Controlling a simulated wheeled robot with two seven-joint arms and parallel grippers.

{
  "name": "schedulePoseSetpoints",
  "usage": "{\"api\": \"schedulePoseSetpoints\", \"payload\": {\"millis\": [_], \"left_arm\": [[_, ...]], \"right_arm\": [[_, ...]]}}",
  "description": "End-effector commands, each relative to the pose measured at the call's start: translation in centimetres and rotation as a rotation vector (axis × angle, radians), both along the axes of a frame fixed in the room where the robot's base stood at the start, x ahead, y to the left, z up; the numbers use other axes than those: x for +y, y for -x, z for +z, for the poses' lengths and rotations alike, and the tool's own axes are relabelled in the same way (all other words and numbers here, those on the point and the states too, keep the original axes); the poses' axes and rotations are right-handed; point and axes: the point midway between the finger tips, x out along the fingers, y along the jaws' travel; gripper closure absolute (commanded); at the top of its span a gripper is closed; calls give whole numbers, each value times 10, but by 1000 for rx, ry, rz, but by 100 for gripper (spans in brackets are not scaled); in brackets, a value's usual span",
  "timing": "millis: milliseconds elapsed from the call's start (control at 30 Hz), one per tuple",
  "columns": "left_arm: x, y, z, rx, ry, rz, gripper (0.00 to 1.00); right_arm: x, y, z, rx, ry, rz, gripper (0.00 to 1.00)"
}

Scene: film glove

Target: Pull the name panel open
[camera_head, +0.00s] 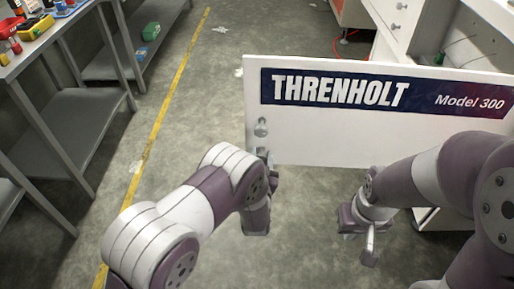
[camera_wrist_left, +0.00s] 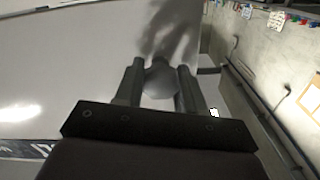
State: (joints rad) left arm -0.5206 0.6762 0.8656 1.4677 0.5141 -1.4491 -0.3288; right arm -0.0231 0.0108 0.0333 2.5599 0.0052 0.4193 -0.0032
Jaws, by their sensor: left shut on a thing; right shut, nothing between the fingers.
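The name panel (camera_head: 350,138) is a white board with a dark blue strip reading THRENHOLT Model 300, in the head view. Its left edge stands out over open floor, and part of the cabinet's inside shows behind its top right. A grey knob (camera_head: 261,127) sits near its left edge. My left gripper (camera_head: 265,158) is at the panel's lower left. In the left wrist view its two fingers are shut on a round knob (camera_wrist_left: 160,80) against the pale panel face (camera_wrist_left: 90,55). My right gripper (camera_head: 370,252) is shut and empty, below and in front of the panel.
A white cabinet (camera_head: 400,22) with drawers stands behind the panel. Grey shelving (camera_head: 65,130) with tools and bins runs along the left. A yellow floor line (camera_head: 165,105) passes beside it. The floor between the line and the panel is mostly clear.

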Motion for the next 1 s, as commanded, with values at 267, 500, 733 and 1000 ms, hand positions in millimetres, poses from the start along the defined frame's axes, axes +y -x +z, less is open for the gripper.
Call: {"api": "schedulePoseSetpoints", "payload": {"millis": [267, 500, 733, 1000], "left_arm": [[-5, 2, 10, -25, 10, 8, 100], [-5, 2, 10, -25, 10, 7, 100], [-4, 4, 6, -16, 6, 7, 35], [-4, 22, 4, -10, 4, 6, 35]], "right_arm": [[0, 0, 2, 0, 0, 0, 100], [0, 0, 2, 0, 0, 0, 100], [0, 0, 2, 0, 0, 0, 100], [0, 0, 3, 0, 0, 0, 100]]}}
